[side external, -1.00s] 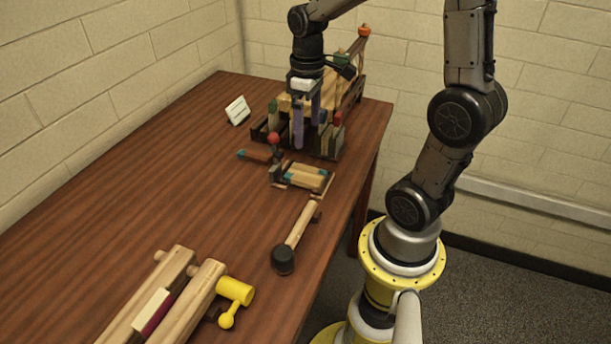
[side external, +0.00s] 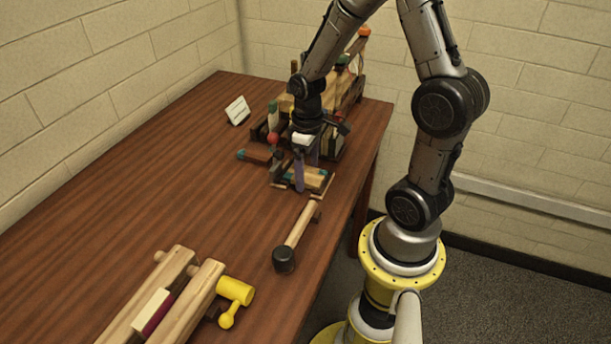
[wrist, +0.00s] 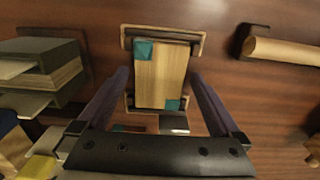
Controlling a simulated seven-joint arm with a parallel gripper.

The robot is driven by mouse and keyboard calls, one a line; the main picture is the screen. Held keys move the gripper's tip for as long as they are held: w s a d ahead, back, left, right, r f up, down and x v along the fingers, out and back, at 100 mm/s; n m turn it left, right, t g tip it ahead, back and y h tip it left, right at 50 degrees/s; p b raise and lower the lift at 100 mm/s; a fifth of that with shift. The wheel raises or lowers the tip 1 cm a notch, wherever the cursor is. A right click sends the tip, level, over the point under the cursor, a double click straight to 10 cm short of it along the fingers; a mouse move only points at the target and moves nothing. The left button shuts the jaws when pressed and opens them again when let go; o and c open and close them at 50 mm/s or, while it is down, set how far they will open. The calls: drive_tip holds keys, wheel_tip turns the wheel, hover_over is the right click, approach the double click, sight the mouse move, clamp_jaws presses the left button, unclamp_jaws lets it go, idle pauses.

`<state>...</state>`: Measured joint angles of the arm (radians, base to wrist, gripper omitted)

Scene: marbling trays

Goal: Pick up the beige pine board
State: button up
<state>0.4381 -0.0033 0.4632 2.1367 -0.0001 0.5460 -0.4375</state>
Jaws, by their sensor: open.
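The beige pine board (side external: 316,180) looks like the flat light-wood piece with teal corners, lying across a small dark cradle on the table. In the wrist view the board (wrist: 160,78) is in the upper middle, with teal patches at two opposite corners. My gripper (side external: 308,182) is over the board, pointing down. In the wrist view its two purple fingers (wrist: 160,82) are spread, one on each side of the board, with nothing between them gripped. The side view hides part of the board behind a finger; I cannot tell the exact height of the tips.
A mallet with a dark head (side external: 284,260) lies in front of the cradle. A crowded wooden rack (side external: 345,95) stands behind. A white card (side external: 237,110) is at back left. Wooden rails (side external: 185,310) and a yellow mallet (side external: 236,291) are in front. The table's left middle is clear.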

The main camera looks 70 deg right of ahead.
drive_tip(key=c, duration=1.4)
